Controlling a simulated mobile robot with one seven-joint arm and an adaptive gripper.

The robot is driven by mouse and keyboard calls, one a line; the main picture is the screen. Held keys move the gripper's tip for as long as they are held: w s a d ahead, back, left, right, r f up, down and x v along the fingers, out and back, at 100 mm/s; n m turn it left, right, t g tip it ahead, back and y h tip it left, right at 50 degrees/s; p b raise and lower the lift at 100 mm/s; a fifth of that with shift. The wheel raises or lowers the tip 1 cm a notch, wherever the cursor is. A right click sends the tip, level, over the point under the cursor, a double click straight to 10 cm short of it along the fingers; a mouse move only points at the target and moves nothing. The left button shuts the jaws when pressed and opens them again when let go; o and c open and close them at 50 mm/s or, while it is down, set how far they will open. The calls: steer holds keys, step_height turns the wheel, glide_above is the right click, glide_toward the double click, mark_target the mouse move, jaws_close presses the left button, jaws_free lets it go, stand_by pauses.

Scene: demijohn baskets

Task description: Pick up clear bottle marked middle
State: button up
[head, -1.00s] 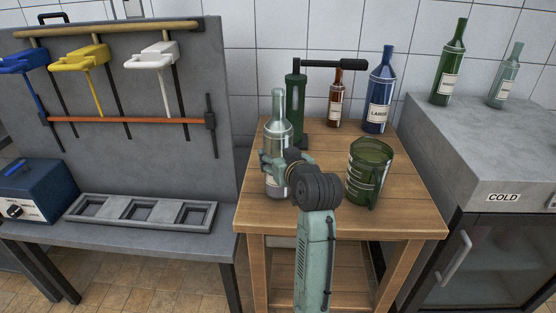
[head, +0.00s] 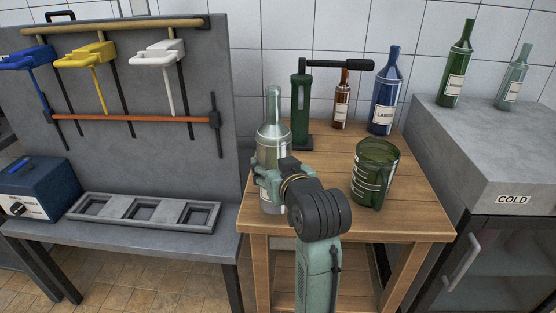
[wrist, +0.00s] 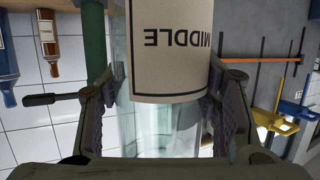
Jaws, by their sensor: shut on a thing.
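The clear bottle (head: 274,137) stands upright at the left front of the wooden table in the head view. In the wrist view its label (wrist: 172,42) reads MIDDLE, upside down. My gripper (head: 268,184) is shut on the bottle's body, with one finger on each side in the wrist view (wrist: 158,125).
A green jug (head: 374,172) stands right of my gripper on the wooden table (head: 400,217). Behind are a green corking stand (head: 300,112), a brown bottle (head: 341,100) and a blue bottle (head: 385,92). A grey slotted tray (head: 146,212) lies on the bench to the left.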

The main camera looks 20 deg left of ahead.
steer(key=s+b, duration=0.6)
steer(key=b, duration=0.2)
steer(key=shift+d+r, duration=0.35)
steer(key=shift+d, duration=0.05)
steer(key=shift+s+b, duration=0.3)
